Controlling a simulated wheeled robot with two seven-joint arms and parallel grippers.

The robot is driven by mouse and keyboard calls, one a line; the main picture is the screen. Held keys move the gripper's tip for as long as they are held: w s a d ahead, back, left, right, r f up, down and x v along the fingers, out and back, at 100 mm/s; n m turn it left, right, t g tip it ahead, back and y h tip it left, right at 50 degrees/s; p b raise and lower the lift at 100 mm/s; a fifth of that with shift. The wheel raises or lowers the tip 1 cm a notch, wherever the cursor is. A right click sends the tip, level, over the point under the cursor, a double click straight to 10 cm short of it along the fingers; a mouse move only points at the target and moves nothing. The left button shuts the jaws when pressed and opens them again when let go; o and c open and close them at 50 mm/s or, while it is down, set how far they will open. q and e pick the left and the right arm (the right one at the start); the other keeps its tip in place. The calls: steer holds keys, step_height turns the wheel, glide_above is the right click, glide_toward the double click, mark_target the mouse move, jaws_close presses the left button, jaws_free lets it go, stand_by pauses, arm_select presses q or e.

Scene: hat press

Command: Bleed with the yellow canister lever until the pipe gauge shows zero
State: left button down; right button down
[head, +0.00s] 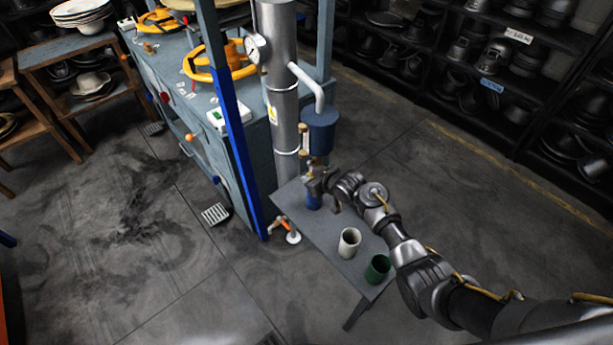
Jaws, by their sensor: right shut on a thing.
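The blue-grey canister (320,132) hangs beside the tall silver pipe (284,95), joined to it by a bent side pipe. The round white pipe gauge (257,48) is on the pipe's upper left; its reading is too small to tell. Brass-coloured fittings (318,162) show under the canister. My right gripper (315,183) is shut there, apparently on the canister lever, which its fingers mostly hide. A blue cup (314,201) stands just below the gripper on the small grey table. My left gripper is not in view.
The small grey table (318,243) also carries a white cup (349,243) and a green cup (377,268). The blue press bench (180,95) with yellow rings stands left of the pipe. Dark shelves (500,75) are at the back right.

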steer(key=shift+s+f, duration=0.15)
steer(key=shift+f, duration=0.05)
steer(key=c, duration=2)
jaws_free()
steer(key=o, duration=0.5)
steer(key=shift+r, duration=0.1)
steer(key=shift+r, duration=0.15)
steer(key=v, duration=1)
steer(key=shift+s+d+r, duration=0.15)
steer(key=shift+s, duration=0.05)
